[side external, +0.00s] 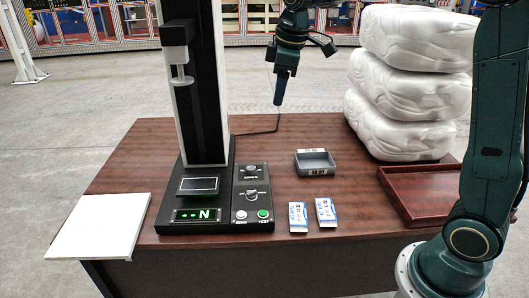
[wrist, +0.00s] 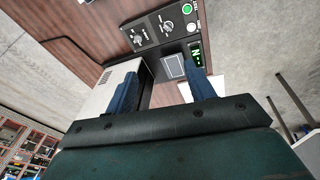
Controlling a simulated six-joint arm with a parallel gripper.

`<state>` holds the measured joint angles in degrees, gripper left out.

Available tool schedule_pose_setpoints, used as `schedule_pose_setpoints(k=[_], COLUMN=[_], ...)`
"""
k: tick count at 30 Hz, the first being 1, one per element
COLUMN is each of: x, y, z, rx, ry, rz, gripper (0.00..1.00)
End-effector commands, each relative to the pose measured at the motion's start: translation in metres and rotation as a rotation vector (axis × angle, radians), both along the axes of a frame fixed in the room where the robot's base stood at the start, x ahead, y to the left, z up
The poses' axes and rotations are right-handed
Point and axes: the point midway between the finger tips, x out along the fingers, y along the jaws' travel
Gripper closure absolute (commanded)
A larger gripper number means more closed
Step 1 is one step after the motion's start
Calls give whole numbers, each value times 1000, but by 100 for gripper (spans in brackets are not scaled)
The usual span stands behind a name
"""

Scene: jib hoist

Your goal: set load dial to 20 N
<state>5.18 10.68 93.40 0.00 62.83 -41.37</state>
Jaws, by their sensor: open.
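The black tester's control panel (side external: 253,198) carries two dark dials. The upper dial (side external: 250,170) has a label beneath it that looks like a load label; the lower dial (side external: 252,195) sits above a white button and a green button. Their pointer settings are too small to read. The green display (side external: 198,214) shows dashes and an N. In the wrist view both dials show at the top, the upper dial (wrist: 138,40) left of the lower dial (wrist: 166,27). My gripper (side external: 281,98) is open and empty, high above the table, to the right of the tester column; its blue fingers (wrist: 163,92) are spread apart.
The tester's tall column (side external: 206,90) stands behind its small plate (side external: 198,185). A grey bin (side external: 316,168) and two small boxes (side external: 298,217) (side external: 326,212) lie right of the panel. A red-brown tray (side external: 420,192) and stacked white bags (side external: 400,134) are farther right. A white board (side external: 98,226) lies left.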

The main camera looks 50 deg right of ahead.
Motion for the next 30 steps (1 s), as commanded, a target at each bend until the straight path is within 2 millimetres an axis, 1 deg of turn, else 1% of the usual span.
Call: schedule_pose_setpoints(k=[1,6,11,15,20,24,30], x=[12,48,78,103,128,146,164], y=[-3,-13,-22,-31,-41,-50,-60], z=[-7,-28,-53,-79,-111,-142,-182], rx=[-5,-20,-32,-39,-43,-45,-43], ry=[14,52,87,118,151,179,211], rz=[21,105,186,256,337,408,495], gripper=[46,46,46,46,46,46,46])
